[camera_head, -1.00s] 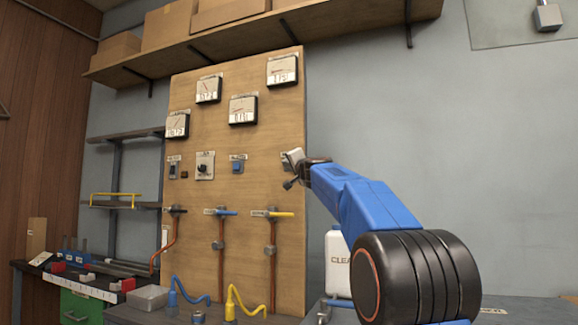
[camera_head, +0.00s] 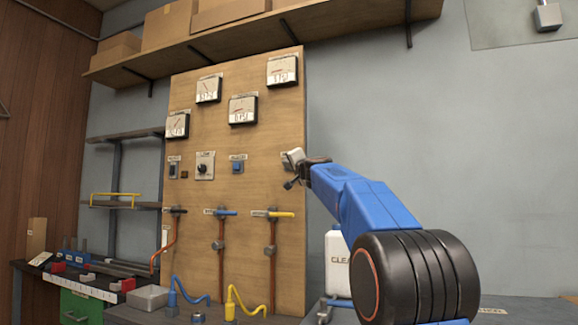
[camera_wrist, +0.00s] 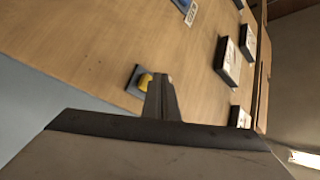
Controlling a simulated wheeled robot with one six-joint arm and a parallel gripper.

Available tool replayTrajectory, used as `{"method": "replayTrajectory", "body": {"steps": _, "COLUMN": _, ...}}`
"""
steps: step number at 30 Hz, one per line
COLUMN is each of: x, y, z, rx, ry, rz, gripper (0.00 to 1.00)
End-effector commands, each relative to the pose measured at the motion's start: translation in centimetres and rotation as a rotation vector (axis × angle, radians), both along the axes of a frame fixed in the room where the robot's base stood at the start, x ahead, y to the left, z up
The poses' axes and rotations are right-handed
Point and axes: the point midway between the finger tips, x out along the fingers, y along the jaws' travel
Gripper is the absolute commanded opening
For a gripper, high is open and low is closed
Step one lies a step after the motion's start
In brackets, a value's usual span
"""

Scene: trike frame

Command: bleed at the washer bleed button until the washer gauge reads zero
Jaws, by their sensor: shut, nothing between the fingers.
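My gripper (camera_head: 292,168) is shut and empty at the right edge of the wooden panel (camera_head: 200,250). In the wrist view its fingertips (camera_wrist: 161,82) are right beside a yellow button (camera_wrist: 145,82) on a dark square base. They overlap the button's edge in the picture; I cannot tell whether they press it. In the head view my gripper hides this button. Several white gauges with red needles hang above, including an upper right one (camera_head: 282,71), a middle one (camera_head: 243,109) and an upper left one (camera_head: 208,89). Their labels and readings are too small to read surely.
A blue button (camera_head: 237,167) and a knob (camera_head: 205,165) sit left of my gripper. Valves with a blue handle (camera_head: 222,212) and a yellow handle (camera_head: 272,214) are below. A shelf (camera_head: 265,35) overhangs the panel. A white jug (camera_head: 338,265) stands behind my arm.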

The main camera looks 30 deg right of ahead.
Motion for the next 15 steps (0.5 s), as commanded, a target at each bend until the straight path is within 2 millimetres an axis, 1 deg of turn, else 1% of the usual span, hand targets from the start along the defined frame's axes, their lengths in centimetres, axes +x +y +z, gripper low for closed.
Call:
{"method": "replayTrajectory", "body": {"steps": 6, "x": 0.35, "y": -0.51, "z": 0.03, "rx": 0.0, "ry": -0.001, "rz": -0.001, "gripper": 0.0}}
{"method": "replayTrajectory", "body": {"steps": 15, "x": 0.38, "y": -0.5, "z": 0.01, "rx": 0.0, "ry": 0.0, "rz": 0.0, "gripper": 0.0}}
